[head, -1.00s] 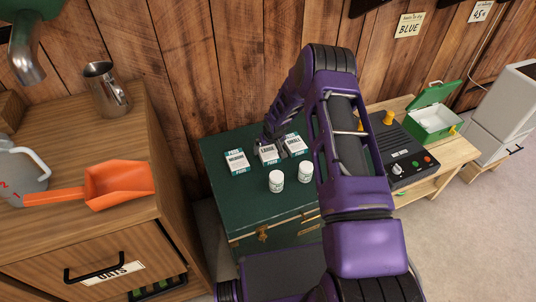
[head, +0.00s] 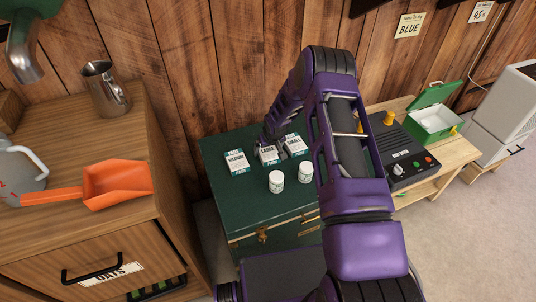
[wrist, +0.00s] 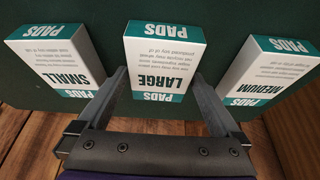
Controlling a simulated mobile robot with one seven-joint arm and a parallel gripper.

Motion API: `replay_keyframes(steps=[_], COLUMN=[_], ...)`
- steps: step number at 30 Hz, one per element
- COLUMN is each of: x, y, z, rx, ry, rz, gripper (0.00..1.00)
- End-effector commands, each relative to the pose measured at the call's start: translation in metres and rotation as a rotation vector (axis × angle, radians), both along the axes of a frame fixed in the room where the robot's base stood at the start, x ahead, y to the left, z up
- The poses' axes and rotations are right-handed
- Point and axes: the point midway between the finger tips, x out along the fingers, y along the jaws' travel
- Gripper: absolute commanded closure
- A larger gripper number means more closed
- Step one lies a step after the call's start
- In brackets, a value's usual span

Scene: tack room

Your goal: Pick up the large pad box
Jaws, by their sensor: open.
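The large pad box (head: 268,155), white and teal with LARGE on its face, lies on the dark green chest between the medium pad box (head: 237,163) and the small pad box (head: 295,145). In the wrist view the large box (wrist: 163,62) is in the middle, the small box (wrist: 58,62) left and the medium box (wrist: 268,75) right. My gripper (wrist: 161,82) is open, with one finger on each side of the large box's near part. I cannot tell whether the fingers touch it. In the head view my gripper is partly hidden behind my arm.
Two white bottles (head: 276,182) (head: 305,172) stand in front of the boxes on the chest (head: 222,190). A wooden wall (head: 240,60) rises close behind. An oats cabinet (head: 150,240) with an orange scoop (head: 115,184) stands left. A black device (head: 400,150) sits right.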

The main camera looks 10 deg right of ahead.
Motion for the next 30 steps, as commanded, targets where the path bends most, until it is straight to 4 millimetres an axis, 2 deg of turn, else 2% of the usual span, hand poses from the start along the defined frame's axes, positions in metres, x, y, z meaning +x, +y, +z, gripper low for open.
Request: replay_keyframes(steps=[9, 11, 21, 30], x=[-0.0001, 0.0000, 0.0000, 0.0002], y=[0.0000, 0.0000, 0.0000, 0.0000], z=[-0.0005, -0.0004, -0.0004, 0.0037], rx=[0.000, 0.000, 0.000, 0.001], ry=[0.000, 0.000, 0.000, -0.001], rz=[0.000, 0.000, 0.000, -0.001], gripper=[0.00, 0.09, 0.70, 0.70])
